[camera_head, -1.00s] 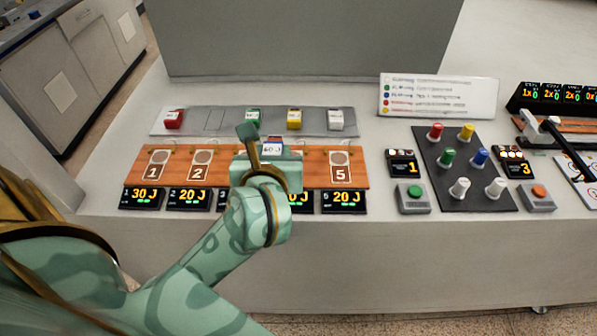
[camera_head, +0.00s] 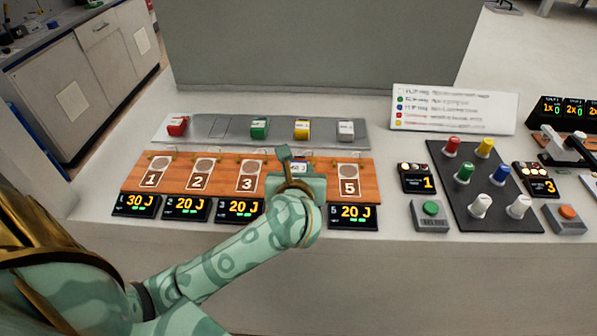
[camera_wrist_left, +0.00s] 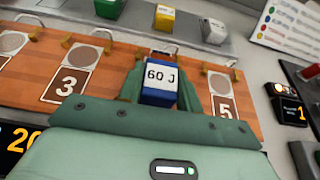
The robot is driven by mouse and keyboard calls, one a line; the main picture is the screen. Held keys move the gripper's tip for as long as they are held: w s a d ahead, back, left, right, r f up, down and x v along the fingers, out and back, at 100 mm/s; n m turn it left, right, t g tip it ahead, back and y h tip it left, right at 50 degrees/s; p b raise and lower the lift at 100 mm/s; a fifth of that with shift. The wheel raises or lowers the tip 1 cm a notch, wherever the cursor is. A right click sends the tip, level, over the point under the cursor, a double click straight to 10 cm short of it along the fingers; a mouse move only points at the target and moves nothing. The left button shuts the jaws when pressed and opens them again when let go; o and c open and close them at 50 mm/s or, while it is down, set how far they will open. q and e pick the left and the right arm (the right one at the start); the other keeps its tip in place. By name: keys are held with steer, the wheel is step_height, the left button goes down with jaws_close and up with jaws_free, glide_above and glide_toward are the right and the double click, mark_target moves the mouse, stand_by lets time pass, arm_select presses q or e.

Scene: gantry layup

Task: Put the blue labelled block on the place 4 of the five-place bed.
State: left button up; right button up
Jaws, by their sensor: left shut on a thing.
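The blue labelled block (camera_wrist_left: 160,84) has a white top reading "60 J" and blue sides. My left gripper (camera_head: 296,170) is shut on it, with a green finger on each side in the left wrist view (camera_wrist_left: 160,92). The five-place bed (camera_head: 222,176) is a wooden board with numbered places; 1, 2, 3 and 5 show. The gripper and block are over the stretch between 3 and 5, and they hide place 4. I cannot tell whether the block touches the board. In the head view only a little of the block shows. My right gripper is not in view.
A grey tray (camera_head: 215,128) behind the bed holds red (camera_head: 177,126), green (camera_head: 259,128), yellow (camera_head: 302,129) and white (camera_head: 346,130) blocks. Energy displays (camera_head: 186,207) line the bed's front. A dark peg panel (camera_head: 480,185) stands at right.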

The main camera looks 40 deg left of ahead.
arm_select(q)
steer(key=shift+f, duration=0.1)
steer(key=shift+f+b, duration=0.5)
steer(key=shift+f, duration=0.05)
steer(key=o, duration=1)
steer(key=shift+o, duration=0.2)
steer(key=shift+s+d+r+p, duration=0.15)
steer(key=shift+s+r+p, duration=0.05)
steer(key=shift+r+p, duration=0.25)
steer(key=shift+s+d+r+p, duration=0.2)
steer(key=shift+r+p, duration=0.15)
steer(key=shift+r, duration=0.15)
steer(key=p+v, duration=0.2)
steer(key=v, duration=0.9)
steer(key=shift+a+f, duration=0.1)
